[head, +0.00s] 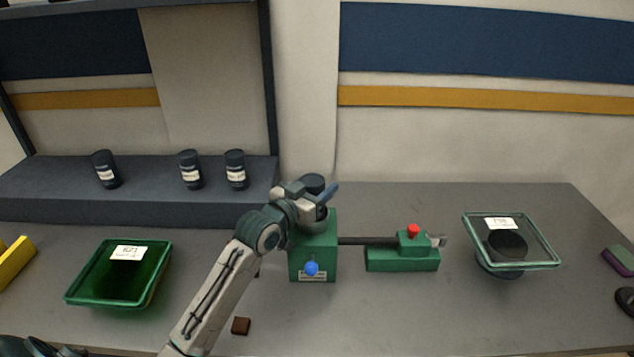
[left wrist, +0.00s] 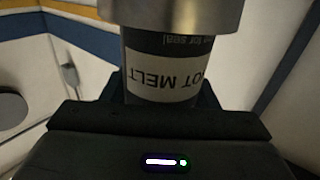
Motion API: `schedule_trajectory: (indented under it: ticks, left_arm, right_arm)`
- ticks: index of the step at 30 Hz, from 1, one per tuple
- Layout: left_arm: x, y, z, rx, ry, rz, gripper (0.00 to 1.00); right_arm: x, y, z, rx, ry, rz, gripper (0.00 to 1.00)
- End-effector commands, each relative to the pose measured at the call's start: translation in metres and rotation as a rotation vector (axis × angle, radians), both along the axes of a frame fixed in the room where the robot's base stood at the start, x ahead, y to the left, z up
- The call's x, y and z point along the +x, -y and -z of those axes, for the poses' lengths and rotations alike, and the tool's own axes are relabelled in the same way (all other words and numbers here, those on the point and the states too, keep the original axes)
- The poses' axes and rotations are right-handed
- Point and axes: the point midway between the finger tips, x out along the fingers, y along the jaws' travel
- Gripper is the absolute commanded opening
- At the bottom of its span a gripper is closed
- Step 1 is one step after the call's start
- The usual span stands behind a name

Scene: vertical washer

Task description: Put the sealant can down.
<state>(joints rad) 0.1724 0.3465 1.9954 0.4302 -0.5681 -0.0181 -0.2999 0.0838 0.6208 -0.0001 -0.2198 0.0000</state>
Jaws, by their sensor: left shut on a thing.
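My left gripper (head: 318,197) is shut on the dark sealant can (head: 313,182), just above the green station (head: 312,260) at the middle of the table. In the left wrist view the can (left wrist: 162,88) has a white label whose letters read "HOT MELT" upside down. A silver metal ring or cup (left wrist: 170,14) covers the can's end there. The gripper hides much of the can in the head view, and I cannot tell whether the can rests on the station.
Three dark cans (head: 190,170) stand on the grey shelf at left. A green tray (head: 118,275) lies front left, and a glassy labelled tray (head: 510,240) sits on a dark round stand at right. A green block with a red knob (head: 404,255) adjoins the station. A small brown block (head: 240,326) lies in front.

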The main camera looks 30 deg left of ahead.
Motion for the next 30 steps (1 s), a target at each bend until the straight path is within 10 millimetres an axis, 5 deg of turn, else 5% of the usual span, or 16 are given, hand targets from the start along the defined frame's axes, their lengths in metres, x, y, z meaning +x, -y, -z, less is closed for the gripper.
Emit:
schedule_trajectory:
  ticks: [10, 11, 14, 23, 30]
  left_arm:
    - [0.0, 0.0, 0.003, 0.0, 0.004, 0.0, 0.17]
    - [0.0, 0.0, 0.004, 0.001, 0.002, -0.001, 0.6]
    - [0.0, 0.0, 0.004, 0.001, 0.002, -0.001, 0.76]
    - [-0.001, 0.0, 0.004, 0.001, 0.001, -0.001, 0.76]
    - [-0.034, -0.006, 0.007, 0.007, 0.0, 0.001, 0.76]
  right_arm:
    - [0.0, -0.002, 0.0, 0.002, -0.001, 0.001, 0.36]
    - [0.0, -0.002, -0.001, 0.002, -0.001, 0.001, 0.36]
    - [0.0, -0.004, 0.0, 0.004, -0.001, 0.002, 0.36]
    - [-0.001, -0.007, 0.0, 0.007, -0.001, 0.002, 0.36]
    - [-0.001, -0.006, 0.011, 0.006, -0.001, 0.002, 0.36]
